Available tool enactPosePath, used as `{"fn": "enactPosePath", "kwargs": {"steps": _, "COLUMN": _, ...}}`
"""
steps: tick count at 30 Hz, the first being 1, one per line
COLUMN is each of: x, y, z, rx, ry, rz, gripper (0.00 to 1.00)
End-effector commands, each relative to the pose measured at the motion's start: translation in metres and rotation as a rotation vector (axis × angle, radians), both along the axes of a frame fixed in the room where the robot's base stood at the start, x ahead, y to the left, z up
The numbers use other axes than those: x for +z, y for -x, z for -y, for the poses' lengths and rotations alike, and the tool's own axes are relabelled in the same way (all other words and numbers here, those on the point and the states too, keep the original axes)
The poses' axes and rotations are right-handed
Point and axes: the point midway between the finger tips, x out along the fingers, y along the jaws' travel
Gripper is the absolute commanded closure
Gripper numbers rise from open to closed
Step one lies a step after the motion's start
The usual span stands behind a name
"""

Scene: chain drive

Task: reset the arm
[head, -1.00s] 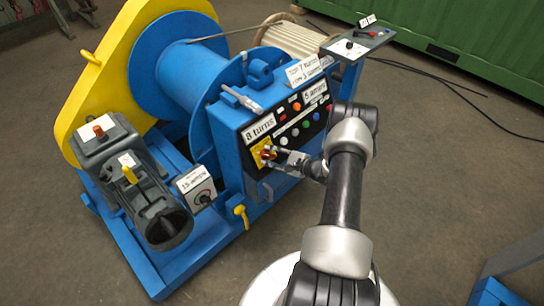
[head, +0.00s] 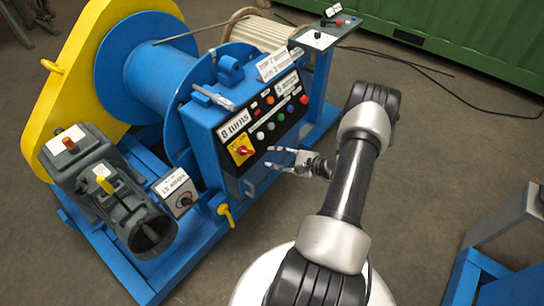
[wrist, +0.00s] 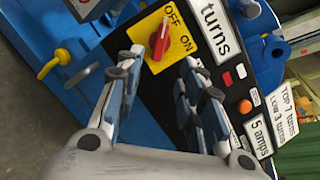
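My gripper (head: 282,160) is open and empty, just off the front of the winch's control panel. In the wrist view its two fingers (wrist: 157,80) stand apart, with the yellow switch plate and its red knob (wrist: 159,38) beyond and between them. The plate is marked OFF and ON; the knob seems to lie near the ON-OFF middle, and I cannot tell its setting for sure. The same switch (head: 241,150) shows in the head view, left of the gripper and apart from it. My arm reaches up from the lower middle of the head view.
The blue winch drum (head: 160,75) and yellow chain guard (head: 65,70) stand at left, with a grey motor (head: 125,205) in front. A small pedestal panel (head: 325,36) stands behind. A blue-grey frame (head: 500,240) is at lower right. Floor between is clear.

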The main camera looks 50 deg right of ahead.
Motion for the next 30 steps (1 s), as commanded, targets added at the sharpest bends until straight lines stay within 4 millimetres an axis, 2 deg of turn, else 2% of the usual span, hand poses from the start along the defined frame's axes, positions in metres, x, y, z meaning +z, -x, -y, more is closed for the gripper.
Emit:
{"fn": "enactPosePath", "kwargs": {"steps": 14, "x": 0.001, "y": -0.001, "z": 0.0, "rx": 0.002, "ry": 0.001, "rz": 0.0, "gripper": 0.65}}
{"fn": "enactPosePath", "kwargs": {"steps": 17, "x": 0.012, "y": -0.008, "z": -0.007, "rx": 0.039, "ry": 0.015, "rz": -0.002, "gripper": 0.65}}
{"fn": "enactPosePath", "kwargs": {"steps": 20, "x": 0.043, "y": -0.024, "z": -0.028, "rx": 0.145, "ry": 0.053, "rz": -0.01, "gripper": 0.65}}
{"fn": "enactPosePath", "kwargs": {"steps": 23, "x": 0.088, "y": -0.042, "z": -0.068, "rx": 0.315, "ry": 0.116, "rz": -0.031, "gripper": 0.65}}
{"fn": "enactPosePath", "kwargs": {"steps": 26, "x": 0.134, "y": -0.051, "z": -0.117, "rx": 0.503, "ry": 0.197, "rz": -0.06, "gripper": 0.65}}
{"fn": "enactPosePath", "kwargs": {"steps": 30, "x": 0.189, "y": -0.046, "z": -0.185, "rx": 0.748, "ry": 0.332, "rz": -0.109, "gripper": 0.65}}
